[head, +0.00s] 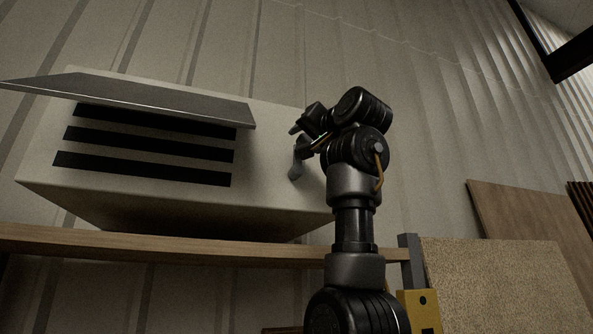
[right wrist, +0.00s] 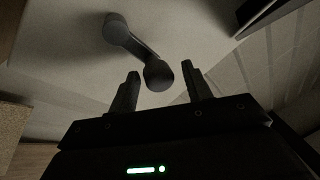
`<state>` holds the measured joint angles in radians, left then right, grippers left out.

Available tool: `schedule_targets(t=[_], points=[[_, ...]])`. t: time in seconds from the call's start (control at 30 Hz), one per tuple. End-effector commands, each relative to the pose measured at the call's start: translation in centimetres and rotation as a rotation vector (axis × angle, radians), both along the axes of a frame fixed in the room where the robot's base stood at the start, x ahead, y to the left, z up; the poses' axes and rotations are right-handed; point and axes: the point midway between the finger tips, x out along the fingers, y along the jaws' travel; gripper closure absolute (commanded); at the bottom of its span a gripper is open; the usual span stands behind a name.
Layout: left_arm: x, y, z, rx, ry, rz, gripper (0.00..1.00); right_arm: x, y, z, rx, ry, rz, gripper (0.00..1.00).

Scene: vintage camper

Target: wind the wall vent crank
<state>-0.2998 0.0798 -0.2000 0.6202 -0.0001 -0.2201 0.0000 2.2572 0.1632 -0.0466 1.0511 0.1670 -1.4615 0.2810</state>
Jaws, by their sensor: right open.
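The wall vent is a pale box (head: 270,150) with dark slots (head: 148,151) and a grey flap (head: 135,94) standing out over them. Its dark crank (head: 296,168) is on the box's front face, right of the slots, partly hidden by my right gripper in the head view. In the right wrist view the crank arm (right wrist: 135,42) runs from a round hub (right wrist: 115,22) to a knob (right wrist: 158,75). My right gripper (right wrist: 160,82) is open, with the knob appearing between its fingertips; I cannot tell whether they touch. The left gripper is not in view.
A wooden shelf (head: 200,246) runs below the vent box. Boards (head: 505,275) lean at the right, and a yellow object (head: 420,310) stands low beside my right arm. The ribbed wall (head: 440,120) right of the vent is clear.

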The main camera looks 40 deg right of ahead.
Motion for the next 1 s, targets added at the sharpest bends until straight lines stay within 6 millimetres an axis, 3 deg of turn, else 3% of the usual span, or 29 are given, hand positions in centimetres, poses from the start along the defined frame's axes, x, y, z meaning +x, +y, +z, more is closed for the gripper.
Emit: schedule_targets(t=[0.4,0.77,1.0], points=[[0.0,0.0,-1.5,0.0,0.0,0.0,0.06,-3.2,1.1,-0.1,0.0,-0.001,0.0,0.51],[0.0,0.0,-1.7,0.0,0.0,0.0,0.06,-3.6,1.2,-0.1,0.0,-0.001,0.0,0.51],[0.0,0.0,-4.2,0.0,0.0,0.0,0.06,-6.9,1.9,-1.5,-0.001,-0.004,0.0,0.51]])
